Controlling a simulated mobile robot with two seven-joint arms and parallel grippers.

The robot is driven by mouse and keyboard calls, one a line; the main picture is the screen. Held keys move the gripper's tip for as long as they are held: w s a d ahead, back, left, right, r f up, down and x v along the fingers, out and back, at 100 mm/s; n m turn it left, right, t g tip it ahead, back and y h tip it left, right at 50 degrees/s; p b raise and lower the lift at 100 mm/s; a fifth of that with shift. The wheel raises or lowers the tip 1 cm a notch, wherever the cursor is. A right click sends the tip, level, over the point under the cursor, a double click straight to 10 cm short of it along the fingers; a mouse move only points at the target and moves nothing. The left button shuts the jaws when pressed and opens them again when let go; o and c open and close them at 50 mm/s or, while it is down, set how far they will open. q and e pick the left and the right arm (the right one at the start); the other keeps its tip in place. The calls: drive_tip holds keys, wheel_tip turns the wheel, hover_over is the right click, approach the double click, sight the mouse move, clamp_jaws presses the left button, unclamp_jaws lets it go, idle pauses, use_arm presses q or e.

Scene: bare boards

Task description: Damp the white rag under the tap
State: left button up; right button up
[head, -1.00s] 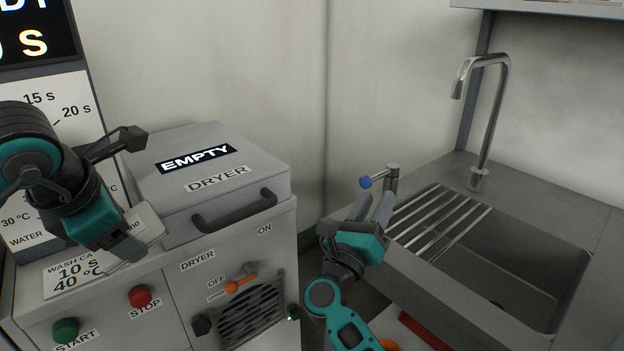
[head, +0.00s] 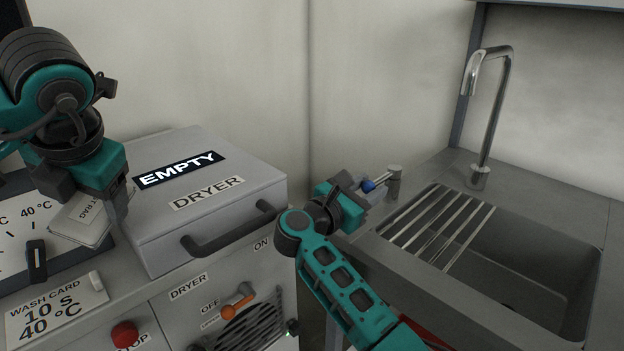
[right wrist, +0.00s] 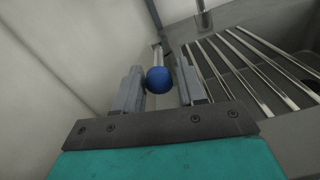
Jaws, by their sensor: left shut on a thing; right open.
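The tap (head: 491,110) is a tall chrome spout curving over the sink (head: 535,255) at the right. Its lever ends in a blue ball (head: 368,185), which also shows in the right wrist view (right wrist: 158,80). My right gripper (head: 366,192) is open, with the blue ball between its fingers in the wrist view; I cannot tell whether they touch.
A grey dryer (head: 150,215) with a dark handle and an "EMPTY" display stands between my grippers. Start and stop controls, a wash card (head: 55,310) and an orange switch (head: 238,300) are in front. Metal bars (head: 440,225) cross the sink's left part.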

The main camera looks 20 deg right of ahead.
sight(382, 179)
drive_tip(key=shift+x, duration=1.3)
clamp_jaws()
